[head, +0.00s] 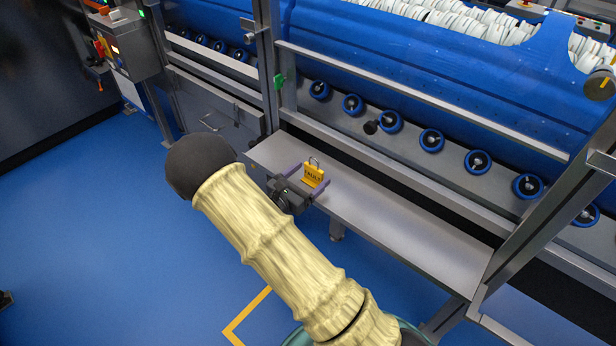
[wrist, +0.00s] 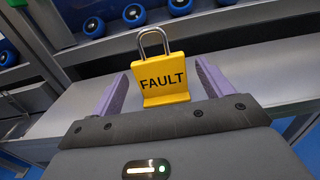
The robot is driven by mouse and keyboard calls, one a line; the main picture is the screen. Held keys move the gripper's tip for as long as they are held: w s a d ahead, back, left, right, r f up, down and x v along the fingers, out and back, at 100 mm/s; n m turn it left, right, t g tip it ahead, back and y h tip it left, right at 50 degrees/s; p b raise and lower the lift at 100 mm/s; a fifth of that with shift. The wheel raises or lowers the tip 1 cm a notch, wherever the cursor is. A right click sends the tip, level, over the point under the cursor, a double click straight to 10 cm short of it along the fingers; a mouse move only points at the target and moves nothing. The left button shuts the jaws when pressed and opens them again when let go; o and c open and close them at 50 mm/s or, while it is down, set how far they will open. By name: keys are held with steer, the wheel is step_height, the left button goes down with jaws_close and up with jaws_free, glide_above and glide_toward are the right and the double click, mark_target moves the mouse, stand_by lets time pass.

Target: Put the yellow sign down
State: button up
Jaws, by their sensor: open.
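The yellow sign (head: 313,176) stands upright on the grey shelf (head: 400,222) in front of the blue machine. In the wrist view the sign (wrist: 161,78) reads FAULT and has a metal loop handle on top. Its base appears to rest on the shelf surface. My gripper (head: 305,183) is at the shelf's near edge. In the wrist view its purple fingers (wrist: 160,88) are spread, one on each side of the sign, with a visible gap on both sides. The gripper is open and holds nothing.
The blue machine (head: 400,50) with a row of blue-rimmed rollers (head: 431,140) stands behind the shelf. A grey upright post (head: 266,70) is left of the sign, and a slanted frame post (head: 545,215) is at the right. The shelf right of the sign is bare.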

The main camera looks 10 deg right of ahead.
steer(key=shift+r, duration=0.1)
steer(key=shift+r, duration=0.15)
steer(key=p+v, duration=0.1)
steer(key=v, duration=1.1)
steer(key=s+d+r+m+g+y, duration=0.1)
steer(key=s+d+m+g+y, duration=0.4)
steer(key=s+d+m+g, duration=0.65)
step_height(320, 180, up, 7)
steer(key=s+a+m+t+y, duration=0.1)
steer(key=s+m+t+y, duration=0.1)
steer(key=m+y, duration=0.7)
steer(key=m+t, duration=0.1)
steer(key=m, duration=0.3)
steer(key=shift+a+m+y, duration=0.3)
steer(key=shift+m, duration=0.05)
